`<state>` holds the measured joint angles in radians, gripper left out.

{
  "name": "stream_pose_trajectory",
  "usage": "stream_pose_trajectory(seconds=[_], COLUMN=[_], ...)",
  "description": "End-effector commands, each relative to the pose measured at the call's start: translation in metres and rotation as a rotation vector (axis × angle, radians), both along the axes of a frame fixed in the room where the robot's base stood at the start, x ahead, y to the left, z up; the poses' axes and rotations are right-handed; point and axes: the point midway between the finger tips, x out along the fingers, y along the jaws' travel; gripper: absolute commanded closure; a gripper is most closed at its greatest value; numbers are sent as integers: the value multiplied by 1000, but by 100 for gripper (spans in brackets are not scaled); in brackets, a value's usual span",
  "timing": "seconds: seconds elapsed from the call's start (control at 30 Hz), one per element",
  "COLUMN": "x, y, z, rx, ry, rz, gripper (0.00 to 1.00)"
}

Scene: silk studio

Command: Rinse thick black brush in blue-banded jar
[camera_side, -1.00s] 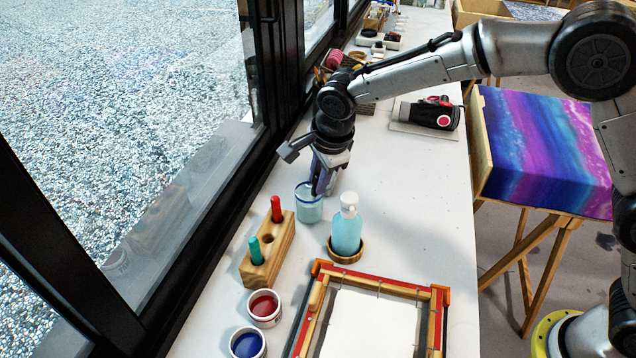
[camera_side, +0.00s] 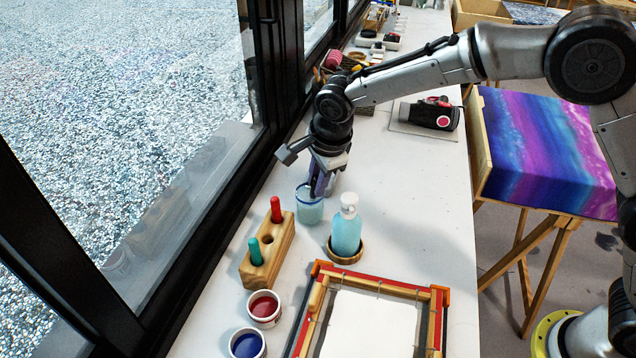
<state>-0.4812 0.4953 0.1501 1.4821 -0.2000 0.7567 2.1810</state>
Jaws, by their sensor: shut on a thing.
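The blue-banded jar (camera_side: 309,212) is a clear jar of pale blue-green liquid with a blue band near its rim. It stands upright on the white table beside the window. My gripper (camera_side: 319,191) points down at the jar's mouth, its fingertips at or just over the right part of the rim. It is shut on the thick black brush. The brush itself is largely hidden by the dark fingers and jar, so I cannot tell how deep its tip is.
A wooden brush block (camera_side: 268,252) with red and green handles and an empty middle hole stands nearby. Red (camera_side: 264,306) and blue (camera_side: 247,344) paint pots and a framed screen (camera_side: 380,282) are nearer. Table right of the bottle is clear.

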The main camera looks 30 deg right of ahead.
Motion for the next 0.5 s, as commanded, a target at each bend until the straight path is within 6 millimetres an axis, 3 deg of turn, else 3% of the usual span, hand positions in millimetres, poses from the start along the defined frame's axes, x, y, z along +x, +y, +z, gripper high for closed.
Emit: stream_pose_trajectory(seconds=[0.1,0.23,0.37,0.5], x=[3,1,-7,-11], y=[4,12,14,9], z=[-8,0,5,-3], rx=[-1,1,0,-1], ry=[1,-2,-2,1], rz=[2,1,2,1], gripper=[100,100,100,100])
